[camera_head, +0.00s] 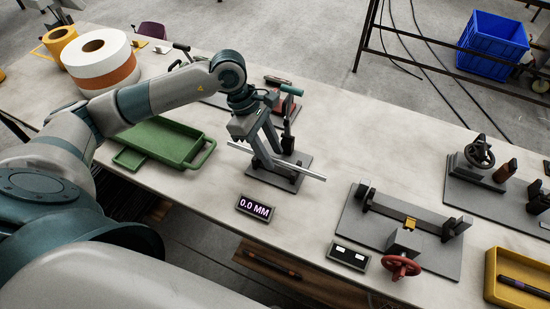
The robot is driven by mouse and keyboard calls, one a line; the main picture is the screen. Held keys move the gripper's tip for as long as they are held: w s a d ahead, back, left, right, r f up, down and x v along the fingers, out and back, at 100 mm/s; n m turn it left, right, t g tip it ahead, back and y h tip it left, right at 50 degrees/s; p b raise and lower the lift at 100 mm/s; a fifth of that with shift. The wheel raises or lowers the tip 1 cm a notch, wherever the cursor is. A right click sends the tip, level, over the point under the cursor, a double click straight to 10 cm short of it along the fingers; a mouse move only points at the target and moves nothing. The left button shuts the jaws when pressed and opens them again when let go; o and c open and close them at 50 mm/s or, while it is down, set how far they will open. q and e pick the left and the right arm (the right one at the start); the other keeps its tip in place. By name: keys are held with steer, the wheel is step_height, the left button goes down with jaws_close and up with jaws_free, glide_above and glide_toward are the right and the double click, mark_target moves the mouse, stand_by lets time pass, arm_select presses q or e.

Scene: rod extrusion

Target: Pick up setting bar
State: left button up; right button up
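A thin silver bar (302,172) lies slantwise across a device on a dark base plate, near the middle of the table; I take it for the setting bar. My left gripper (271,158) points down at this bar from above. Its two fingers stand apart with a gap between them, and they cover part of the bar. Whether they touch it I cannot tell. My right gripper is out of view.
A display reading 0.0 MM (254,208) stands in front. A green tray (166,141) is on the left, with large rolls (100,62) behind it. To the right are a fixture with a red handwheel (400,267), a second handwheel device (479,153) and a yellow tray (492,280) holding a dark rod.

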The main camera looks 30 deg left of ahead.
arm_select(q)
jaws_close()
steer(key=shift+r, duration=0.15)
steer(key=shift+r+b, duration=0.45)
steer(key=shift+b, duration=0.05)
steer(key=r+b, duration=0.2)
steer(key=r, duration=0.1)
steer(key=shift+s+d, duration=0.2)
steer(key=s+d+r+b, duration=0.3)
steer(key=s+d+r, duration=0.3)
steer(key=s, duration=0.3)
steer(key=shift+s+r, duration=0.15)
steer(key=shift+r, duration=0.3)
steer(key=shift+s, duration=0.15)
